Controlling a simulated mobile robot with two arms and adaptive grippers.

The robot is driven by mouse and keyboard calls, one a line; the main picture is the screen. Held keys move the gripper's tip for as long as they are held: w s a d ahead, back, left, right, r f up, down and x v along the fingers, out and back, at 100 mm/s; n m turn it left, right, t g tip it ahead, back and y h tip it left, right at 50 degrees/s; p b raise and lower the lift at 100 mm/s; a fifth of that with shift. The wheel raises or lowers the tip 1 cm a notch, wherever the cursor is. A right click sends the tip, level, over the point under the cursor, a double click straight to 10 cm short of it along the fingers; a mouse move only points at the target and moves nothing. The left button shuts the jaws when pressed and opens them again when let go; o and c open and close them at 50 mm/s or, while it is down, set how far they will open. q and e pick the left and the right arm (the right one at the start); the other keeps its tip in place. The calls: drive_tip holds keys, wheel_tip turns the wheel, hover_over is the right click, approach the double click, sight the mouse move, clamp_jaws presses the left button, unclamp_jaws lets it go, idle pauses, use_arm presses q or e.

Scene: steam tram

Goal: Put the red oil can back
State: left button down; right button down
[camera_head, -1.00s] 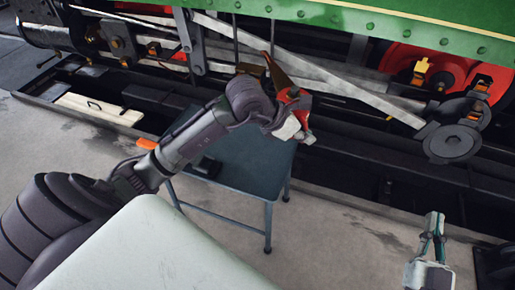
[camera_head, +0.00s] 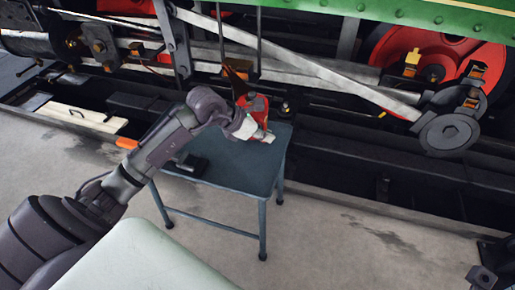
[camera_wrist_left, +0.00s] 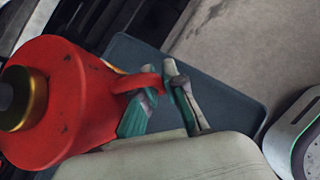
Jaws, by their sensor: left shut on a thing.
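The red oil can (camera_head: 257,104) is in my left gripper (camera_head: 262,134), over the back right part of a small blue-grey table (camera_head: 232,170). Its dark spout points up and left. In the left wrist view the can's red body (camera_wrist_left: 70,110) fills the left side, with a brass collar and dark opening. There my left gripper's teal and grey fingers (camera_wrist_left: 160,100) are shut around the can's red handle. The table top (camera_wrist_left: 150,60) shows behind them. I cannot tell whether the can's base touches the table.
A dark object (camera_head: 192,164) lies on the table's left part, with an orange handle (camera_head: 127,142) near its left edge. The steam tram's rods and red wheel (camera_head: 425,50) run behind. A pale board (camera_head: 80,113) lies at the left. The floor in front is clear.

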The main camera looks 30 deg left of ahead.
use_arm(q)
drive_tip(key=shift+a+f+b, duration=0.15)
drive_tip(key=shift+a+f, duration=0.2)
drive_tip(key=shift+a, duration=0.25)
drive_tip(key=shift+a+f+b, duration=0.15)
drive_tip(key=shift+a+f, duration=0.15)
drive_tip(key=shift+a, duration=0.25)
drive_tip(key=shift+f+b, duration=0.9)
drive_tip(key=shift+f, duration=1.1)
drive_tip(key=shift+r, duration=0.1)
drive_tip(key=c, duration=1.7)
unclamp_jaws()
drive_tip(key=shift+f, duration=0.3)
drive_tip(key=o, duration=0.5)
drive_tip(key=shift+r, duration=0.1)
drive_tip(key=shift+c, duration=0.2)
